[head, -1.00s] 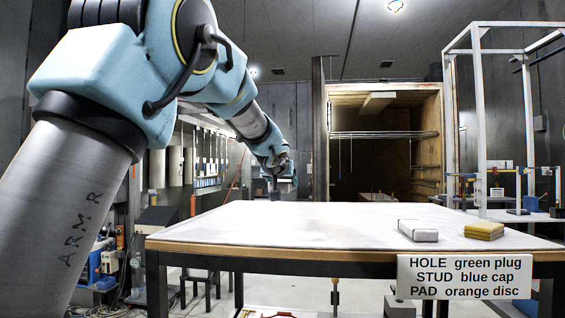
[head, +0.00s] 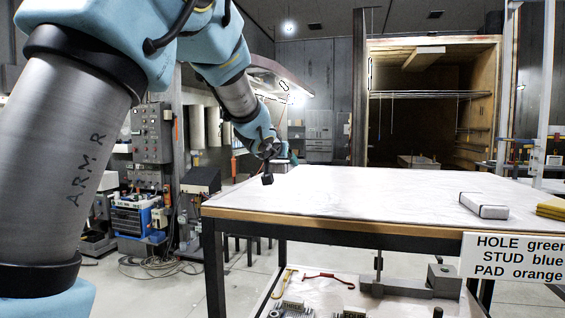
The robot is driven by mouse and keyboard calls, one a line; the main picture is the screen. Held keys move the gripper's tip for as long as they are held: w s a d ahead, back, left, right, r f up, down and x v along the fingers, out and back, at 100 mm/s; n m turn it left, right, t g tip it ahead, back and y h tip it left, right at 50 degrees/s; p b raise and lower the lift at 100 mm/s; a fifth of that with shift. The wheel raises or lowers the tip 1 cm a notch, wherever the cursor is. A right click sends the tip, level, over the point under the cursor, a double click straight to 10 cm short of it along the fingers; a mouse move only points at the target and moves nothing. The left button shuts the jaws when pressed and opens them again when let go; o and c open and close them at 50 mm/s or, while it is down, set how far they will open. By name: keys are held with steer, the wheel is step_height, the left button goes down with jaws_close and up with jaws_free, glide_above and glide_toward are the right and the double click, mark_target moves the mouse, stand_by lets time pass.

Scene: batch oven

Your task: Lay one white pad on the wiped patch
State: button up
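A white block (head: 484,205) with a grey edge lies flat near the front right of the table; I cannot tell whether it is one white pad or several. The pale tabletop (head: 350,193) looks much the same all over, and I cannot make out a wiped patch on it. My gripper (head: 267,179) hangs small and dark by the left end of the table, well apart from the white block. Its fingers are too small and dark to tell open from shut.
Yellow pads (head: 552,208) lie right of the white block, cut by the picture edge. A sign (head: 515,257) hangs at the table's front. A lower shelf (head: 330,290) holds tools and metal parts. An open oven (head: 430,110) stands behind. The table's middle is clear.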

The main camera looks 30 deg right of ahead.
mark_target(283, 197)
steer(key=shift+f+b, duration=3.2)
steer(key=shift+f, duration=0.25)
steer(key=shift+f+b, duration=0.6)
steer(key=o, duration=1.2)
steer(key=shift+o, duration=0.2)
steer(key=shift+s, duration=0.1)
steer(key=b+v, duration=0.5)
steer(key=v, duration=0.4)
steer(key=shift+s+f, duration=0.1)
steer(key=shift+b+v, duration=0.45)
steer(key=shift+v, duration=0.4)
